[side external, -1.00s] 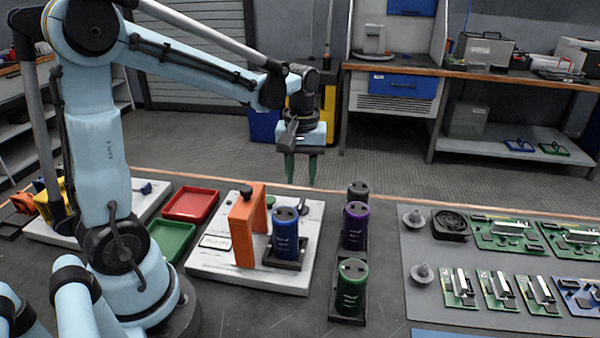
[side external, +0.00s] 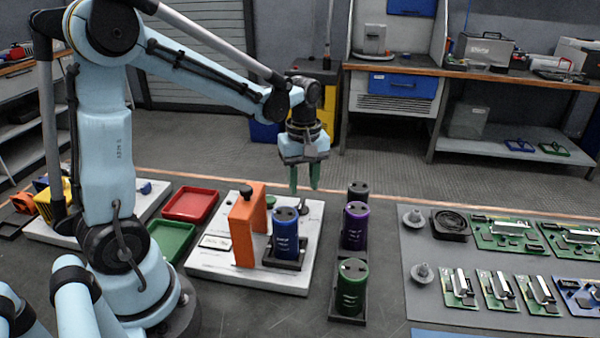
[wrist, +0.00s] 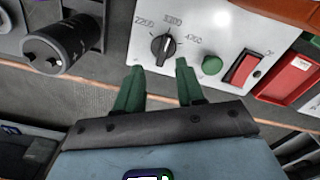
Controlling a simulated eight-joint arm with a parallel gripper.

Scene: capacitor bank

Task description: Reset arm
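My gripper (side external: 305,177) hangs above the far side of the bench, behind the white panel. Its two green fingers are apart with nothing between them. In the wrist view the gripper (wrist: 160,85) also shows empty. The white panel (wrist: 225,40) there carries a black dial, a green button and a red switch. A blue capacitor (side external: 286,222) stands upright on the panel beside an orange bracket (side external: 246,228). To its right stand a purple capacitor (side external: 355,225), a green capacitor (side external: 352,287) and a black capacitor (side external: 358,191) in a holder.
A red tray (side external: 190,205) and a green tray (side external: 171,240) lie left of the panel. A grey mat (side external: 480,322) with several circuit boards lies at right. The floor behind the bench is open.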

